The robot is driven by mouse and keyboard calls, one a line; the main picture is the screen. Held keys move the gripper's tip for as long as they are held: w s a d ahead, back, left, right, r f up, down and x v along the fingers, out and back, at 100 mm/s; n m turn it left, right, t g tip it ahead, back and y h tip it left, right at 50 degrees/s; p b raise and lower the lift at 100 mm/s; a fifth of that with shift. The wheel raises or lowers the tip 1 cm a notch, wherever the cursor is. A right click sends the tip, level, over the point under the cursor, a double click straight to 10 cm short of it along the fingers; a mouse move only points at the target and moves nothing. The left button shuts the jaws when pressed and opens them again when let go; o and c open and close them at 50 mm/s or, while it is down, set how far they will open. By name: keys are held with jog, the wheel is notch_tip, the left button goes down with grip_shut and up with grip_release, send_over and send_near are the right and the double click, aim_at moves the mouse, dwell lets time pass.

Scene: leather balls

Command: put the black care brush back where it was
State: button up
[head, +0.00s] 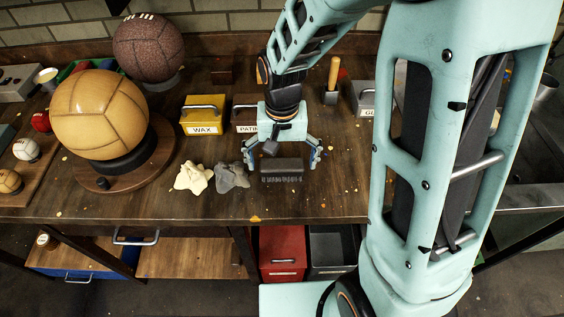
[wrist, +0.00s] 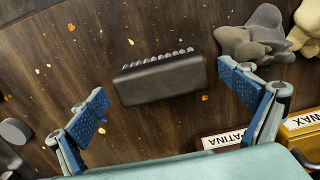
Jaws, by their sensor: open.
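The black care brush (head: 281,169) lies on the wooden table near its front edge, to the right of two cloths. In the wrist view the brush (wrist: 160,78) lies on the table ahead of my gripper, its row of bristles along the far side. My gripper (head: 281,162) is open, with its blue-padded fingers apart, one toward each end of the brush. The wrist view shows both fingers of my gripper (wrist: 170,95) with nothing clasped between them. I cannot tell whether the fingertips touch the table.
A grey cloth (head: 232,177) and a cream cloth (head: 193,178) lie left of the brush. Behind stand the yellow WAX box (head: 203,115), the PATINA box (head: 245,113) and a wooden-handled tool (head: 333,80). A tan ball (head: 98,113) sits on a round stand (head: 152,160) at left.

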aim_at(282, 164)
notch_tip(282, 164, up, 12)
jog(key=shift+f+p, duration=0.15)
jog(key=shift+p, duration=0.15)
dwell(0.3)
